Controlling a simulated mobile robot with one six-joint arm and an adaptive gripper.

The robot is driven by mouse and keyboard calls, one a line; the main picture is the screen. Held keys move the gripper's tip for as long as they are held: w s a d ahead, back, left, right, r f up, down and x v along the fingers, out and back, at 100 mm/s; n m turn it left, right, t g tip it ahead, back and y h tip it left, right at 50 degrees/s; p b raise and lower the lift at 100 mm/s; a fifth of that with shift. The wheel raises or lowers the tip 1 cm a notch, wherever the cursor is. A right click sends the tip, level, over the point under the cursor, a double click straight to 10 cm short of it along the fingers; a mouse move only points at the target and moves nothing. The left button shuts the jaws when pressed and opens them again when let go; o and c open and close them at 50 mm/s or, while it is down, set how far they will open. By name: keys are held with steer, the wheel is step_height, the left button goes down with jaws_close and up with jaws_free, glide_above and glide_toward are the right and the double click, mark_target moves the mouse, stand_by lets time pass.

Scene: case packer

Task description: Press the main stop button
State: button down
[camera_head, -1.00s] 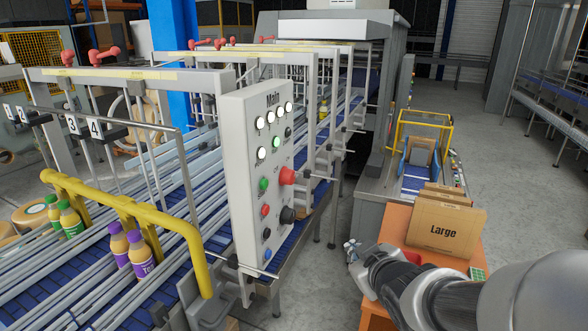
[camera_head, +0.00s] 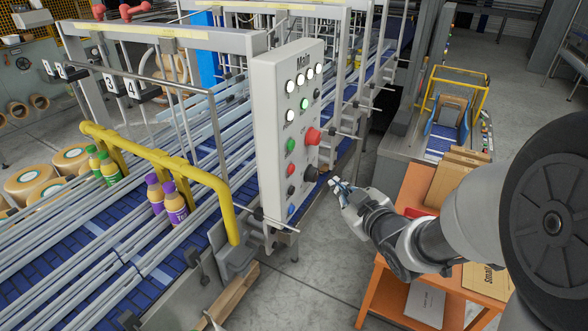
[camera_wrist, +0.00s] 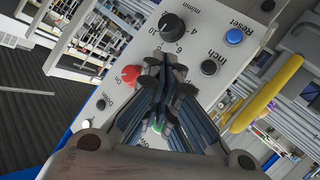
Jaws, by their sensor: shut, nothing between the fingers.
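The light grey control panel (camera_head: 268,110) headed "Main" stands upright beside the conveyor. In the head view, a small red button (camera_head: 292,170) sits below a green button (camera_head: 291,145) in its left column. A larger raised red control (camera_head: 312,136) is in the right column, above a big black knob (camera_head: 310,173). My gripper (camera_head: 340,185) is shut and empty, right of the panel's lower part and apart from it. In the wrist view, the gripper (camera_wrist: 163,70) points at the panel and covers its middle.
A blue "Reset" button (camera_wrist: 234,37) and a black "Inch" button (camera_wrist: 209,68) are near the fingers. A yellow rail (camera_head: 160,165) and bottles (camera_head: 172,200) are left of the panel. An orange table (camera_head: 395,270) with boxes stands under my arm.

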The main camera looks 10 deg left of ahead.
mark_target(291, 169)
steer(key=w+a+b, duration=0.1)
steer(key=w+a, duration=0.1)
steer(key=a, duration=0.5)
steer(key=shift+w+a, duration=0.3)
steer(key=shift+w, duration=0.05)
stand_by(1.1)
steer(key=shift+w+a+b, duration=0.15)
steer(key=shift+a+b, duration=0.25)
steer(key=shift+b, duration=0.2)
steer(key=shift+w+a+b, duration=0.2)
steer(key=shift+a+b, duration=0.15)
steer(key=shift+a, duration=0.15)
stand_by(0.5)
steer(key=shift+d, duration=0.15)
steer(key=shift+s+d, duration=0.35)
steer(key=shift+d, duration=0.4)
